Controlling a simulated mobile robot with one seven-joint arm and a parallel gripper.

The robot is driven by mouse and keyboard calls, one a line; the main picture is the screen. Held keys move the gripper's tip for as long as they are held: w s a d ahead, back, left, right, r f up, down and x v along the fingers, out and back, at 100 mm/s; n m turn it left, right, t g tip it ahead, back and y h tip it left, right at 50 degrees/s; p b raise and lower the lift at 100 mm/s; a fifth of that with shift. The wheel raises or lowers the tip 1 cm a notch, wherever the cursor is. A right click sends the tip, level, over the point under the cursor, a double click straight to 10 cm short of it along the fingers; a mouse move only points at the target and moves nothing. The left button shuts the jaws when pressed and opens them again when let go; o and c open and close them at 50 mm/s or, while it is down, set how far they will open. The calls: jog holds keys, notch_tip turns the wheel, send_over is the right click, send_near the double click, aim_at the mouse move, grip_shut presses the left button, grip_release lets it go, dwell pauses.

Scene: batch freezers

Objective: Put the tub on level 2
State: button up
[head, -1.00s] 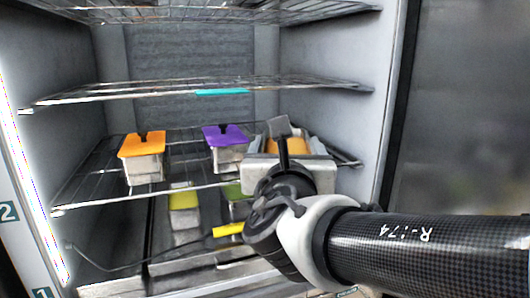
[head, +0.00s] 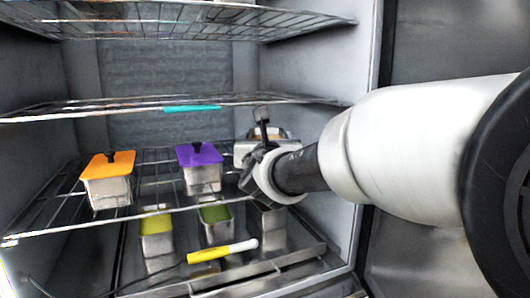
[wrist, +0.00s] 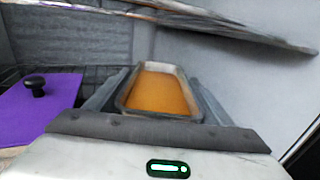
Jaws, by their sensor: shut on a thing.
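The tub (wrist: 158,92) is an open metal pan with orange contents. In the wrist view it sits between the two fingers of my gripper (wrist: 160,80), which is shut on it. In the head view my gripper (head: 268,140) is inside the cabinet at the right, and my wrist hides most of the tub. The wire shelf (head: 150,222) there carries tubs with an orange lid (head: 108,165) and a purple lid (head: 199,154). The held tub is right of the purple-lidded one. I cannot tell whether it touches the shelf. No level number shows now.
Another wire shelf (head: 90,108) with a teal tag (head: 192,108) is overhead. Below are tubs with yellow (head: 156,222) and green (head: 214,213) tops and a yellow-and-white handled tool (head: 222,251). The cabinet's right wall (head: 325,145) is close to my arm.

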jog(key=shift+w+r, duration=0.15)
jog(key=shift+w, duration=1)
jog(key=shift+w+f+b, duration=0.1)
jog(key=shift+f+b, duration=0.4)
jog(key=shift+f, duration=1.25)
jog(key=shift+f, duration=0.1)
jog(key=o, duration=1.6)
jog(key=s, duration=1.2)
jog(key=shift+p, duration=0.4)
